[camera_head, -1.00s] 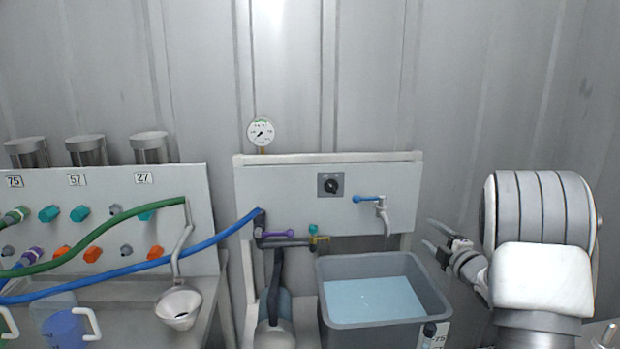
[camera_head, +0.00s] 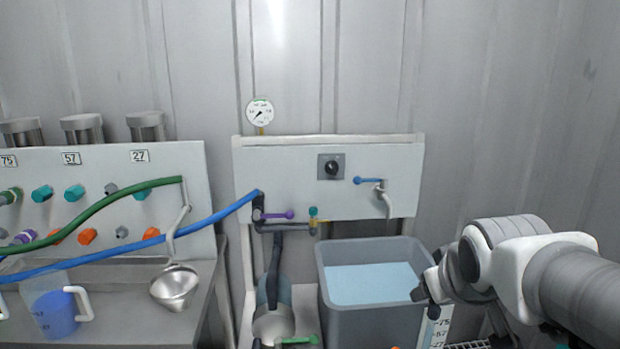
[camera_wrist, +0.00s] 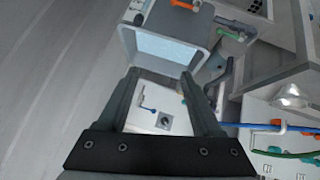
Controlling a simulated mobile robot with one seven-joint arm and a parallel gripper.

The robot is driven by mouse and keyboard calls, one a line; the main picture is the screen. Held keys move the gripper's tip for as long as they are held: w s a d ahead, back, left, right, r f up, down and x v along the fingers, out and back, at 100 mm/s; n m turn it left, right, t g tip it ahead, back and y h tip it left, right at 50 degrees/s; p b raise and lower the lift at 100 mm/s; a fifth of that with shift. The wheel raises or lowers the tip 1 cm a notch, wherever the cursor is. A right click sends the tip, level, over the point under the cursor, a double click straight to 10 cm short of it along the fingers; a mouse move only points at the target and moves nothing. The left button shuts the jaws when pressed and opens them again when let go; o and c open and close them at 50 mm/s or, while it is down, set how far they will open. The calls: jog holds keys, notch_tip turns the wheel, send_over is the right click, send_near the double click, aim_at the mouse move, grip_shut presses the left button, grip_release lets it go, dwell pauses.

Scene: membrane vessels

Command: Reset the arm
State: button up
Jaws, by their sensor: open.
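My arm reaches in from the right of the head view, its end beside the right rim of the grey tank (camera_head: 330,300). The gripper's fingers are hard to make out there. In the wrist view my gripper (camera_wrist: 161,75) is open, its two dark fingers apart with nothing held between them. Past the fingers I see the white panel with its dark knob (camera_wrist: 165,121) and blue-handled tap, and the tank with pale blue liquid (camera_wrist: 165,47). The blue-handled tap (camera_head: 370,181) hangs above the tank in the head view.
A pump (camera_head: 273,300) with a green lever stands left of the tank. Blue (camera_head: 215,218) and green hoses (camera_head: 120,196) run across the left panel. A funnel (camera_head: 175,287) and a jug (camera_head: 55,312) are at lower left. The wall area at upper right is clear.

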jog(key=s+a+f+m+g+y+b, duration=0.1)
jog(key=s+a+f, duration=0.15)
jog(key=s, duration=0.35)
jog(key=s+a+f+m+g, duration=0.1)
jog(key=s+a+f+g, duration=0.15)
jog(key=s, duration=0.45)
notch_tip(320, 180, up, 21)
jog(key=p, duration=2)
jog(key=shift+w+r+t+p, duration=0.15)
jog(key=shift+w+t+p, duration=0.2)
jog(key=shift+w, duration=0.05)
